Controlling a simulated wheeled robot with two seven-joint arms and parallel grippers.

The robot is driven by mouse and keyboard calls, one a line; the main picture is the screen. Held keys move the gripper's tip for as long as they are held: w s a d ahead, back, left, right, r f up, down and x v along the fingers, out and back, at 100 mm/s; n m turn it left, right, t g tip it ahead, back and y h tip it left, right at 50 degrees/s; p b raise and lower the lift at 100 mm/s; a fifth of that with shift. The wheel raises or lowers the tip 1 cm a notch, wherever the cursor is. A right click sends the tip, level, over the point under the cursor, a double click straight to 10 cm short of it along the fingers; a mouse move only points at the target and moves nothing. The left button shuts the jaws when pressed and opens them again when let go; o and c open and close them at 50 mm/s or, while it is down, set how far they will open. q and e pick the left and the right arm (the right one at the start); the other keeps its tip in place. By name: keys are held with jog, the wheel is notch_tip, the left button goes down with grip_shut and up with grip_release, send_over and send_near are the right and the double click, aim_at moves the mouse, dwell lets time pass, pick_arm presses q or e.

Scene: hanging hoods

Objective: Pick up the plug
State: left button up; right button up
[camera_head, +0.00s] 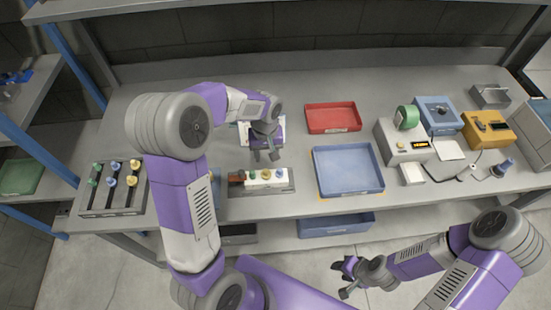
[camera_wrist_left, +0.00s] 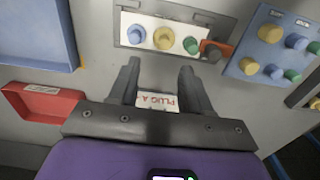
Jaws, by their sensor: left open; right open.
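A white label reading "PLUG A" (camera_wrist_left: 157,102) shows between the fingers of my left gripper in the left wrist view; whether it sits on a loose plug I cannot tell. My left gripper (camera_head: 264,156) is open, pointing down above the table behind the white block; its fingers also show in the left wrist view (camera_wrist_left: 158,80). The white block (camera_head: 280,186) carries blue, yellow and green round-topped pieces, with a dark and orange-red piece (camera_wrist_left: 214,50) at one end. My right gripper (camera_head: 346,280) is open and empty, in front of the table.
A red tray (camera_head: 333,129) and a blue tray (camera_head: 348,188) lie right of my left gripper. A rack with coloured knobs (camera_head: 90,208) stands at the left. Several boxes and devices, including a yellow one (camera_head: 487,143), crowd the right side. A blue bin (camera_head: 338,230) is below the tabletop.

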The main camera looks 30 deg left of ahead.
aim_at(266, 170)
pick_arm(q)
jog(key=f, duration=0.5)
jog(key=s+f, duration=0.1)
jog(key=f, duration=0.1)
jog(key=shift+a+f+b, duration=0.1)
jog(key=shift+f+b, duration=0.15)
jog(key=shift+b, duration=0.1)
jog(key=shift+c, duration=0.3)
grip_shut()
